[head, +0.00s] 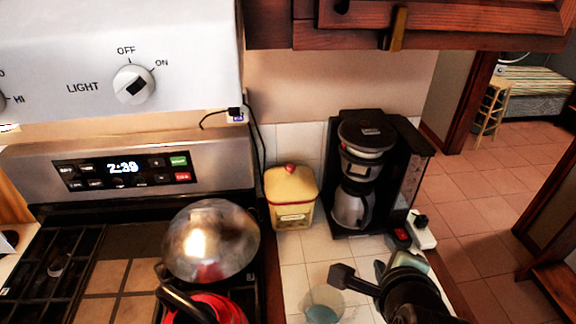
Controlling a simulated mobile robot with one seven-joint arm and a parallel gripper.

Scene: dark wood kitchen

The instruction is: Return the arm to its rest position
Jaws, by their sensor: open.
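My gripper (362,273) is in the lower right of the head view, over the white tiled counter (294,262). Its black fingers are apart and nothing shows between them. A small clear bowl or glass (323,303) with a bluish bottom is on the counter just below and left of the fingers. A pale green item (408,261) is partly hidden behind my gripper. The rest of my arm runs out of the bottom edge.
A black coffee maker (372,138) with a steel carafe stands behind my gripper. A yellow canister (291,198) is left of it. A domed steel lid (211,241) and a red kettle (205,309) are at the stove. Open tiled floor (480,205) lies right of the counter.

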